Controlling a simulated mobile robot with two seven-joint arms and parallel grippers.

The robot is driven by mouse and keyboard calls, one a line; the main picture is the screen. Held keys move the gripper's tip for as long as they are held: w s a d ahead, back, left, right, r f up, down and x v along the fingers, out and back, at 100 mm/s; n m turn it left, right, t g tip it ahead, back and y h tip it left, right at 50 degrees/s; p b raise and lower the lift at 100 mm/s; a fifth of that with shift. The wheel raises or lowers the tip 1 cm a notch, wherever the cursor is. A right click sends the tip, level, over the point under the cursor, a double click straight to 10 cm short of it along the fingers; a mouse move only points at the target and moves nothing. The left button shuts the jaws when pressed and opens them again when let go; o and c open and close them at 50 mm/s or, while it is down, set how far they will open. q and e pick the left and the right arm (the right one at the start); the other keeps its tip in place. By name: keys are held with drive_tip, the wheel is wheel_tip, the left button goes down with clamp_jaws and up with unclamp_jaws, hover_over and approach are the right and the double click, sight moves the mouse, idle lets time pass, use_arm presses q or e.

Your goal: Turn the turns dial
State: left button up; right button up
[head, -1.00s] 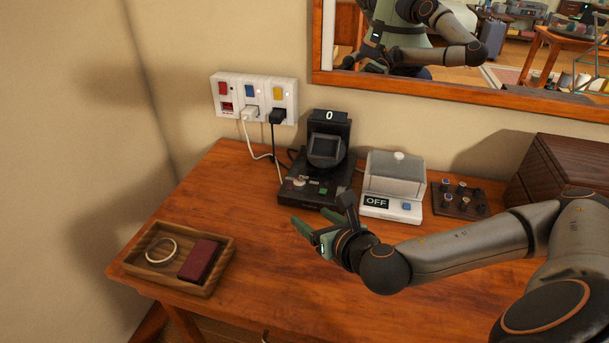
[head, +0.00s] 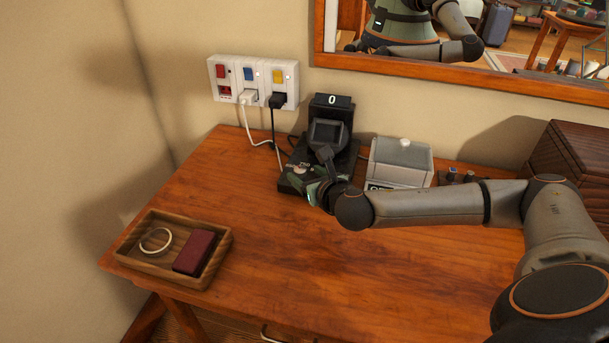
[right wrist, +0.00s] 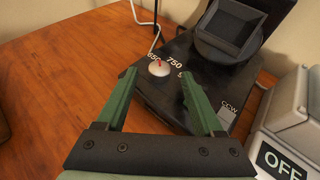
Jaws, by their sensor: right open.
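The turns dial (right wrist: 158,69) is a small white knob with a red mark on the base of the black winder (head: 324,131). In the right wrist view, numbers 650 and 750 show beside it. The winder's display reads 0. My right gripper (head: 303,179) is at the front left of the winder's base. In the right wrist view its two green fingers (right wrist: 159,76) are open, with the dial showing between and just beyond the tips. I cannot tell whether they touch it. In the head view the fingers partly cover the base. My left gripper is out of view.
A white box (head: 400,160) marked OFF stands right of the winder, partly behind my arm. A wooden tray (head: 214,263) holding a ring and a dark red block is at left. A power strip (head: 253,82) with cords is on the wall. The front tabletop (head: 300,265) is clear.

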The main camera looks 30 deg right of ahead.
drive_tip(key=shift+x, duration=0.85)
drive_tip(key=shift+s, duration=0.1)
clamp_jaws()
